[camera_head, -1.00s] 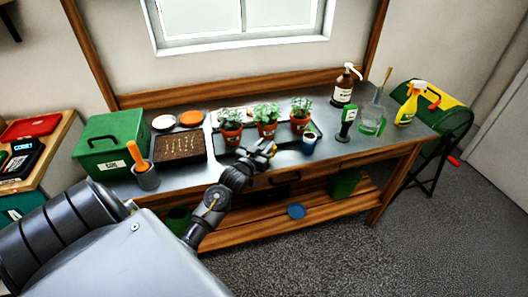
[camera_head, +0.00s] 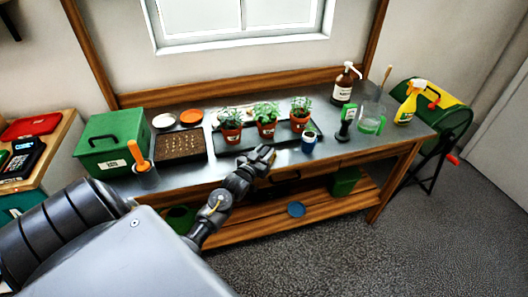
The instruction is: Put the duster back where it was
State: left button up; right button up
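No duster can be told for certain. A small dark upright item with green on it (camera_head: 345,125) stands on the bench between the blue cup and the clear jug, and may be the duster. My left gripper (camera_head: 264,154) is over the front edge of the bench, in front of the potted plants and left of the blue cup (camera_head: 309,143). It is apart from the dark item. Its fingers are too small and dark to show whether they are open or hold anything. My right gripper is not in view.
The metal bench (camera_head: 215,172) holds a green box (camera_head: 105,145), an orange-handled tool (camera_head: 138,155), a seed tray (camera_head: 181,146), three potted plants (camera_head: 266,128), a brown pump bottle (camera_head: 343,88), a clear jug (camera_head: 371,120) and a yellow spray bottle (camera_head: 407,108). A strip along its front is bare.

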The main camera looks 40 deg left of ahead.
pick_arm(q)
jog(key=shift+o, duration=1.3)
jog(key=shift+r, duration=0.25)
jog(key=s+d+b, duration=0.1)
jog(key=s+d, duration=0.1)
jog(key=s, duration=0.9)
jog(key=shift+s+b, duration=0.3)
jog(key=shift+s, duration=0.1)
jog(key=shift+d, duration=0.1)
